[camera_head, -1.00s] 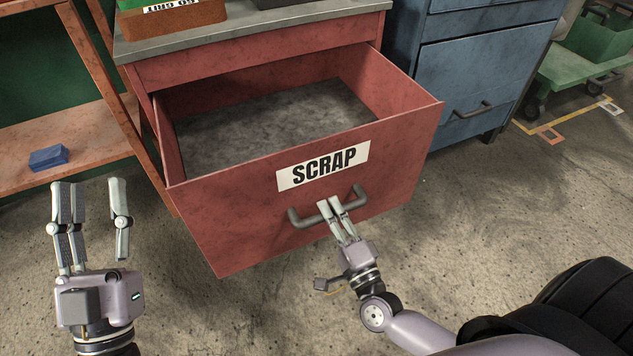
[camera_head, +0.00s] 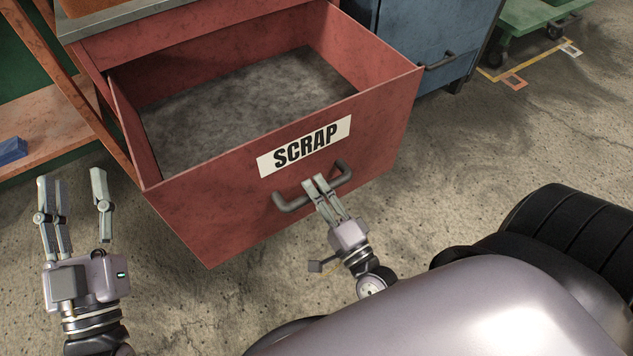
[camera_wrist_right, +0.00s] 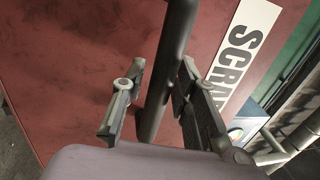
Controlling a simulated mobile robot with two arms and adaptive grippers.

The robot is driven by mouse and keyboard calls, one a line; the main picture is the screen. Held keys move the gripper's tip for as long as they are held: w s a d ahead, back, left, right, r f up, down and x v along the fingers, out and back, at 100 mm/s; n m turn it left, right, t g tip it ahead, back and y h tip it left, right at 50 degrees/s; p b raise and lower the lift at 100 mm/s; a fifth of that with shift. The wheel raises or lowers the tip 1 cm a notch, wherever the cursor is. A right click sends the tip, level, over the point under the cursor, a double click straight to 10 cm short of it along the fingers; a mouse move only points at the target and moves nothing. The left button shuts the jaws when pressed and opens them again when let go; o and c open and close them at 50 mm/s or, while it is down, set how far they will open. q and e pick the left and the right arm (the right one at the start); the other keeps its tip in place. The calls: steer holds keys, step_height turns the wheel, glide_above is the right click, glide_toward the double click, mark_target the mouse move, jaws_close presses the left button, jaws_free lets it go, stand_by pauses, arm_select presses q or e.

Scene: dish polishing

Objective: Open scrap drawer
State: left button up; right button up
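The red scrap drawer (camera_head: 180,210), labelled SCRAP, stands well out from its cabinet, and its grey floor looks empty. Its dark bar handle (camera_head: 292,203) crosses the front below the label. My right gripper (camera_head: 316,186) is at the middle of the handle, its fingers close together around the bar. In the right wrist view, the handle (camera_wrist_right: 172,60) runs between the two fingers of my right gripper (camera_wrist_right: 160,85); contact on both sides is hard to see. My left gripper (camera_head: 75,190) is open and empty, left of the drawer front and apart from it.
A blue cabinet (camera_head: 440,45) stands to the right of the red one. An orange shelf frame (camera_head: 75,85) with a blue block (camera_head: 10,150) is at left. A green cart (camera_head: 530,18) is at far right. Concrete floor (camera_head: 490,140) is clear on the right.

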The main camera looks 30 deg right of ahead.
steer(key=shift+o, duration=0.9)
steer(key=s+f, duration=0.2)
steer(key=s, duration=0.9)
steer(key=shift+s+d, duration=0.2)
steer(key=shift+s, duration=0.2)
steer(key=shift+f, duration=0.1)
